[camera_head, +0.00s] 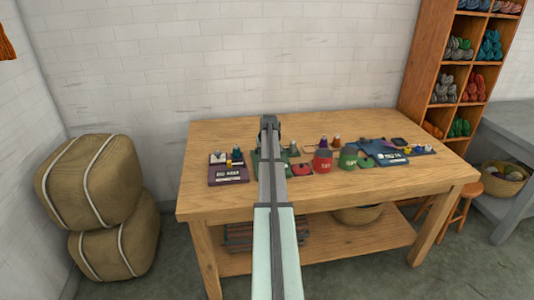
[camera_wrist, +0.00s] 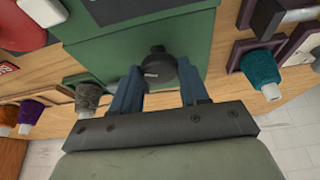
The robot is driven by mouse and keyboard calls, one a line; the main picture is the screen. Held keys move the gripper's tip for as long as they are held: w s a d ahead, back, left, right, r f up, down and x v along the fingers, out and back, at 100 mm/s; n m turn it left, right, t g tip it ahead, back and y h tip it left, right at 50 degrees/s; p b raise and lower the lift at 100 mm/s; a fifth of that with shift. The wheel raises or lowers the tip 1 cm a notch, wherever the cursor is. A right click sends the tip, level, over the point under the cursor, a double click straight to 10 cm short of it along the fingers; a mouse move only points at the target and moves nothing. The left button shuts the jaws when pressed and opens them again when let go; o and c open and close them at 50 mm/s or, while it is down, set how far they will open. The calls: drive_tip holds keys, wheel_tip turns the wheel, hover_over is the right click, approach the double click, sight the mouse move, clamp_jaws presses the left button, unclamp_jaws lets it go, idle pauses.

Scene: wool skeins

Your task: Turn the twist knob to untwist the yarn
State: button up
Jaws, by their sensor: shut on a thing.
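A black knob (camera_wrist: 158,68) with a small pale mark sits at the edge of a green box (camera_wrist: 130,35) in the wrist view. My gripper (camera_wrist: 160,80) has its two blue fingers on either side of the knob and is shut on it. In the head view, my gripper (camera_head: 268,120) is over the back middle of the table. The green box (camera_head: 257,168) shows there only in part, because my arm covers much of it. No twisted yarn can be made out on the box.
A wooden table (camera_head: 350,185) carries a purple device (camera_head: 228,173), a red pot (camera_head: 323,160), a green pot (camera_head: 348,157) and a blue device (camera_head: 385,152). In the wrist view, a teal cone (camera_wrist: 260,68) and a grey-brown cone (camera_wrist: 88,97) flank the gripper. The table's front strip is clear.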

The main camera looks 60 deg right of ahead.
drive_tip(key=shift+m+h, duration=0.3)
drive_tip(key=shift+m, duration=0.6)
drive_tip(key=o, duration=1)
drive_tip(key=v, duration=1.3)
drive_tip(key=shift+w+a+r, duration=0.15)
drive_tip(key=shift+w+r, duration=0.1)
drive_tip(key=shift+r, duration=0.2)
